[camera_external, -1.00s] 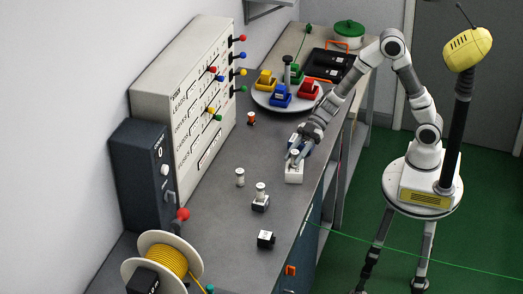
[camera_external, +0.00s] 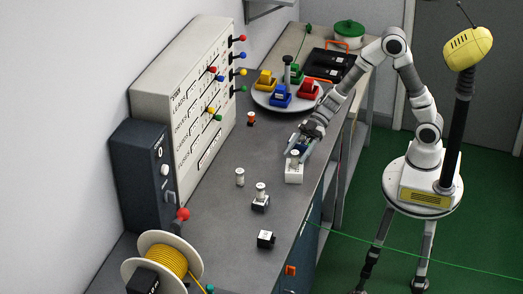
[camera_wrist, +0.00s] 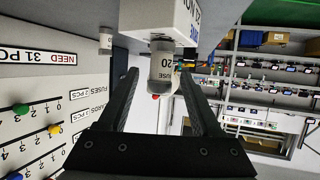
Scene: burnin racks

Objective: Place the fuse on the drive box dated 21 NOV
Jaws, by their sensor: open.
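A fuse (camera_external: 295,156) with a clear body and pale caps stands on a white box (camera_external: 294,174) near the bench's right edge. In the wrist view, which is upside down, the fuse (camera_wrist: 161,75) reads "FUSE 20" and touches the white box (camera_wrist: 150,18). My gripper (camera_external: 302,147) is just behind the fuse. In the wrist view my gripper (camera_wrist: 160,80) is open, its fingers apart on either side of the fuse with gaps.
Another fuse (camera_external: 240,177) stands on the bench. One more (camera_external: 261,189) stands on a small box (camera_external: 260,203). A dark-and-white box (camera_external: 266,239) lies nearer the front. A plate (camera_external: 262,98) with coloured blocks is behind my gripper. A panel (camera_external: 190,100) with coloured knobs lines the left.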

